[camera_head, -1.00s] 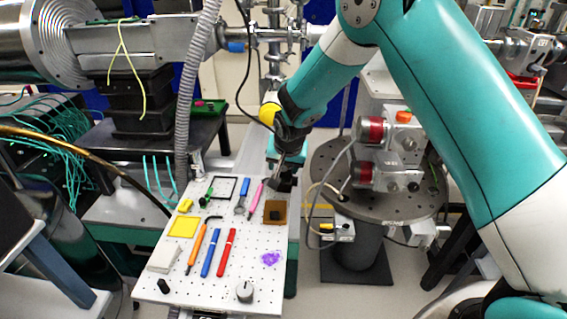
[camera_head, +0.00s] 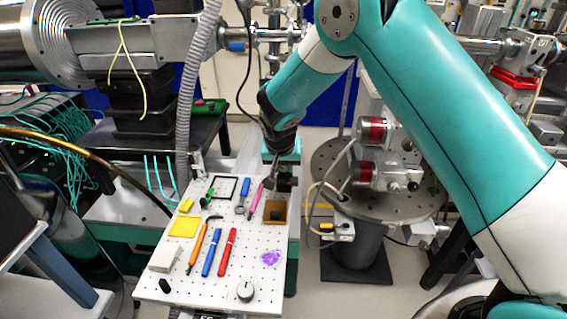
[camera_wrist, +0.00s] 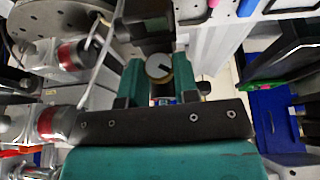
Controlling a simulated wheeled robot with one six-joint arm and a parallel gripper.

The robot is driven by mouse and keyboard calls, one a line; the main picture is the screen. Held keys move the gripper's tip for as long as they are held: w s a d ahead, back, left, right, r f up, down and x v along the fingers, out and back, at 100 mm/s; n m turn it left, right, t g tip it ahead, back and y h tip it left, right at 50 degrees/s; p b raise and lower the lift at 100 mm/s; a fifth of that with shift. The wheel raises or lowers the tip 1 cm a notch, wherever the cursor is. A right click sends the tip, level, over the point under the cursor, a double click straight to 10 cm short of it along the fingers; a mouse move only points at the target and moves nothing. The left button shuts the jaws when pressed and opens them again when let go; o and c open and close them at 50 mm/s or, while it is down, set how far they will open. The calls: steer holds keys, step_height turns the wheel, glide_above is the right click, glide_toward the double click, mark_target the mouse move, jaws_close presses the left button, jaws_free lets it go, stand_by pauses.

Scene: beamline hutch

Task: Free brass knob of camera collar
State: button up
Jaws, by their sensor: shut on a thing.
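A round pale-brass knob (camera_wrist: 158,67) with a dark line across its face shows between my fingers in the wrist view. It sits in front of a dark block-shaped camera body (camera_wrist: 148,32). My gripper (camera_wrist: 158,76) has its teal fingers on either side of the knob and is shut on it. In the head view my gripper (camera_head: 272,176) points down at the dark camera (camera_head: 284,183) near the far right edge of the perforated board. The knob is hidden there, and the collar cannot be made out clearly.
A round metal table (camera_head: 415,205) with red-ended cylinders (camera_head: 372,132) and cables stands close on the right.

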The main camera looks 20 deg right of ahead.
steer(key=h, duration=0.1)
steer(key=g+h+p, duration=0.1)
steer(key=h, duration=0.1)
steer(key=shift+a+n, duration=0.3)
steer(key=shift+w+a+f+n+g+h+p, duration=0.1)
steer(key=shift+n+g+h+p, duration=0.2)
steer(key=shift+h, duration=0.45)
steer(key=shift+f+n+g+h+p, duration=0.1)
steer(key=shift+g+h+p, duration=0.1)
steer(key=shift+g+h, duration=0.4)
steer(key=shift+h, duration=0.25)
steer(key=o, duration=0.9)
